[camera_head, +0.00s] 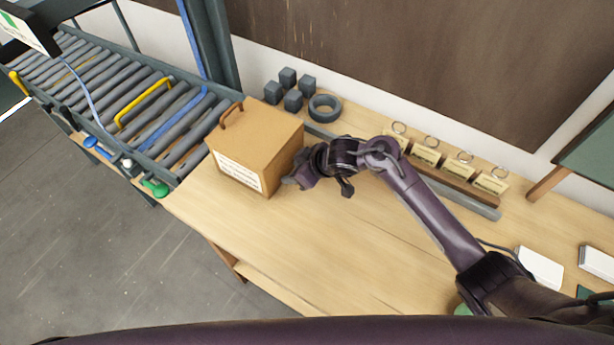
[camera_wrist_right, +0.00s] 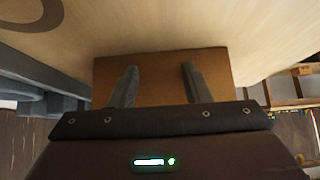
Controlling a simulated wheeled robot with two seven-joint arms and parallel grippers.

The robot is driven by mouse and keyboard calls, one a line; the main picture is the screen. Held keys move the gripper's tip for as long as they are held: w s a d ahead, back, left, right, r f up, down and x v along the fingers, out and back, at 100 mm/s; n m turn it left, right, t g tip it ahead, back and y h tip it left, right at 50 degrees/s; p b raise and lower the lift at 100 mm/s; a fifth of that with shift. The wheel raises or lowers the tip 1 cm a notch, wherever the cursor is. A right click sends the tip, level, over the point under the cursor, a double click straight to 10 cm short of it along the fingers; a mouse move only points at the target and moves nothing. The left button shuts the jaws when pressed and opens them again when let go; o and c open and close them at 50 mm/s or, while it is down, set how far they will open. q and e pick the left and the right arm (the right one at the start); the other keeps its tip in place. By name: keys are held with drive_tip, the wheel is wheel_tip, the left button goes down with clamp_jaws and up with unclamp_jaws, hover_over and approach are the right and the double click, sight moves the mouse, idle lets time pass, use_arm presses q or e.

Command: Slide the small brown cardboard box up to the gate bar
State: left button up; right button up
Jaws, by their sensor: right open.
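The brown cardboard box (camera_head: 262,135) stands upright on the wooden table, close to the roller conveyor's end. It has a brown handle on top and a white label on its front. A yellow bar (camera_head: 143,102), perhaps the gate bar, lies over the conveyor rollers, left of the box. My right gripper (camera_head: 320,185) is open and empty at the box's right side. In the right wrist view its two fingers (camera_wrist_right: 160,67) are apart, with the box face (camera_wrist_right: 158,90) before them. I cannot tell whether they touch it. My left gripper is not in view.
The roller conveyor (camera_head: 95,85) meets the table's left end. Several dark cubes (camera_head: 287,78) and a grey ring (camera_head: 325,107) lie behind the box. Tagged rings (camera_head: 425,152) line a rack at the back right. The table front (camera_head: 290,240) is clear.

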drive_tip(key=shift+w+a, duration=0.1)
drive_tip(key=shift+a, duration=0.15)
drive_tip(key=w+a+b, duration=0.1)
drive_tip(key=a, duration=0.1)
drive_tip(key=w+a+b, duration=0.1)
drive_tip(key=w+a, duration=0.1)
drive_tip(key=shift+w+a, duration=0.1)
drive_tip(key=shift+a, duration=0.2)
drive_tip(key=shift+w+a, duration=0.2)
drive_tip(key=shift+a, duration=0.1)
